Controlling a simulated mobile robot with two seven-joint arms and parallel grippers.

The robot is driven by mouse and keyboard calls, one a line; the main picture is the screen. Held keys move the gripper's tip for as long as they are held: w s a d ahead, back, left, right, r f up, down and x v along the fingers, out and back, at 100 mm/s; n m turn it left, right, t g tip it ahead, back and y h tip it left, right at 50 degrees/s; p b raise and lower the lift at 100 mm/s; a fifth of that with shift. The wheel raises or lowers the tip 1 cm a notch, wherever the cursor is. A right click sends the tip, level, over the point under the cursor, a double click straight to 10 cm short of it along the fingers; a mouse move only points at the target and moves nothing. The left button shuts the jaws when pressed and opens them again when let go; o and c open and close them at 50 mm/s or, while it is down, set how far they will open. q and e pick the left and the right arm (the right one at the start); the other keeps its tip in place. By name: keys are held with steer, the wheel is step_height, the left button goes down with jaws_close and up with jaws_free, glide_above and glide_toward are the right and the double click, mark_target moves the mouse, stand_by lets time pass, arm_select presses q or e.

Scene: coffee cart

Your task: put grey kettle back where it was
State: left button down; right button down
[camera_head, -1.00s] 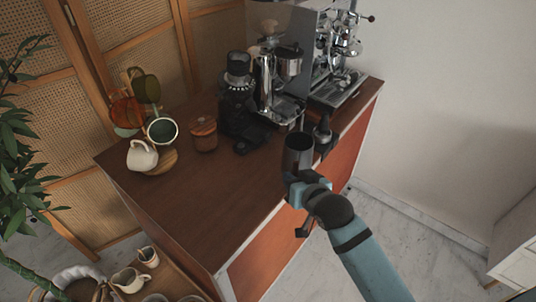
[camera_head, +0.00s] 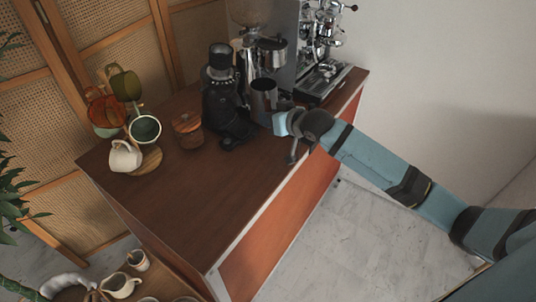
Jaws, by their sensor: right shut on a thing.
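The grey kettle (camera_head: 264,93) is a small metallic, open-topped vessel. It is upright near the right part of the cart top, in front of the tall grinder and left of the espresso machine. My right gripper (camera_head: 277,121) is shut on it from the front right, and my wrist hides its lower part. I cannot tell whether its base touches the cart top (camera_head: 200,195). My left gripper is not in view.
A black grinder (camera_head: 224,100) stands just left of the kettle. The espresso machine (camera_head: 320,60) is behind on the right. The cart's front middle is clear.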

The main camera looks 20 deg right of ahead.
steer(key=shift+f+p, duration=0.5)
steer(key=shift+f, duration=7.1)
steer(key=shift+f, duration=0.15)
steer(key=c, duration=1)
jaws_free()
steer(key=v, duration=1.2)
steer(key=s+a+f, duration=0.4)
steer(key=s, duration=0.3)
steer(key=s+a+f+g+h, duration=0.1)
steer(key=s+a+f, duration=0.3)
steer(key=s, duration=0.3)
steer(key=s+a+f+n, duration=0.1)
steer(key=s+a+f, duration=0.3)
steer(key=s, duration=0.3)
steer(key=shift+s+f+g+h+b, duration=0.3)
steer(key=shift+s+f+b, duration=0.15)
steer(key=shift+f, duration=0.1)
